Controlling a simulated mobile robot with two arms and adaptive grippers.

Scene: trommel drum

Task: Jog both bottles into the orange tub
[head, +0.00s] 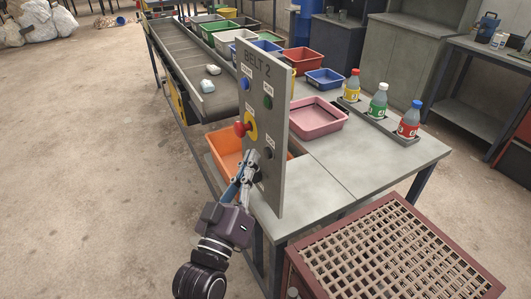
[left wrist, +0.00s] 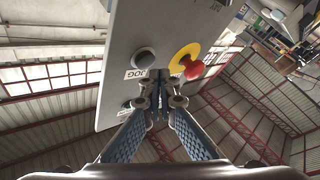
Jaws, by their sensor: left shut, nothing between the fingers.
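The grey BELT 2 panel (head: 262,75) stands upright at the front of the belt, with a red stop button (head: 240,130) on a yellow plate. My left gripper (head: 253,158) is shut and empty at the panel's lower part. In the left wrist view its closed fingertips (left wrist: 158,88) are close to a dark round button (left wrist: 143,60) labelled JOG; I cannot tell whether they touch it. The orange tub (head: 224,148) sits behind the panel at the belt's end, partly hidden. Two small pale items (head: 207,86), perhaps the bottles, lie on the belt (head: 185,55). My right gripper is not in view.
A pink tray (head: 315,118) and several coloured bins stand on the table behind the panel. Three capped bottles stand in a rack (head: 390,128) at the right. A brown-framed grate (head: 385,260) is in front.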

